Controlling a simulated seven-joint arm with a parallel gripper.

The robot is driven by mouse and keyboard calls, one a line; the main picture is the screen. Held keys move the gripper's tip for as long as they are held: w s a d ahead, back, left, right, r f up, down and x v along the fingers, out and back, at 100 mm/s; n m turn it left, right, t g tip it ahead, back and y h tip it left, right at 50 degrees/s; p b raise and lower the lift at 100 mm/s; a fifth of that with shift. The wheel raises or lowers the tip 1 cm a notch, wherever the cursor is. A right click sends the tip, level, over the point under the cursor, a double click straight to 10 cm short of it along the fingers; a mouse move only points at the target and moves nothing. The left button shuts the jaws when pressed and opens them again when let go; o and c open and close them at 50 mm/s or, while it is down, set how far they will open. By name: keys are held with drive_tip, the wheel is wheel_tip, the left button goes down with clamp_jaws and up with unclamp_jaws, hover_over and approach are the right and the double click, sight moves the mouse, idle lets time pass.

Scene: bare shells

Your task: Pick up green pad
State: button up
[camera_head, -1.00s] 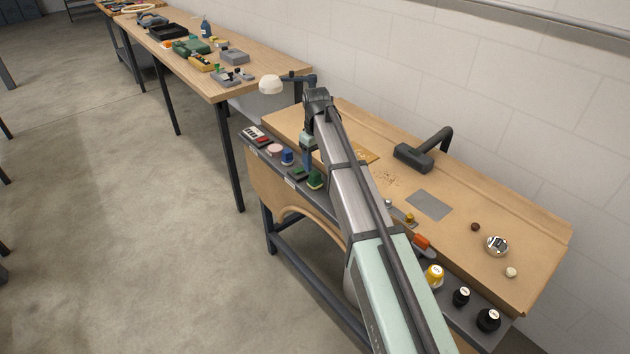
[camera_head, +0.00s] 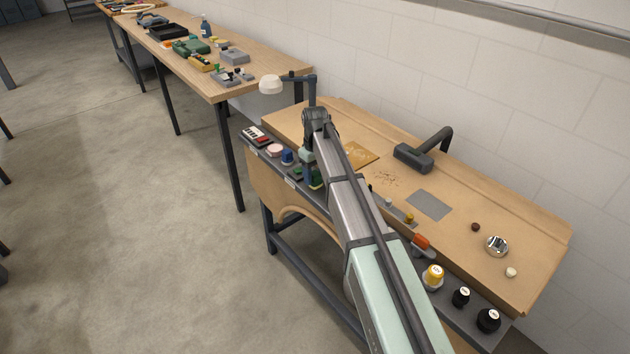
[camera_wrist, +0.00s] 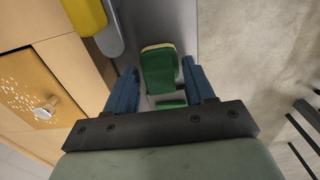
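A green block with a thin yellow edge lies on the grey shelf strip along the bench front; I take it to be the green pad (camera_wrist: 160,72). In the head view the green pad (camera_head: 317,179) is partly hidden by my gripper (camera_head: 308,160). In the wrist view my gripper (camera_wrist: 159,66) is open, its two blue fingers on either side of the pad. A small gap shows beside it; I cannot tell if either finger touches. A flatter green piece (camera_wrist: 171,104) lies beside the pad, nearer the palm, partly hidden by the gripper.
The same strip holds a blue item (camera_head: 287,156), a pink item (camera_head: 273,150), an orange-handled tool (camera_head: 421,241) and a yellow-topped jar (camera_head: 433,276). An orange board (camera_head: 358,155) and a grey plate (camera_head: 429,204) lie on the bench. Floor is open in front.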

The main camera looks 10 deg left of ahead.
sight(315, 173)
drive_tip(key=c, duration=0.8)
drive_tip(key=shift+c, duration=0.2)
drive_tip(key=shift+r, duration=0.1)
wheel_tip(315, 173, up, 10)
drive_tip(key=shift+f, duration=0.1)
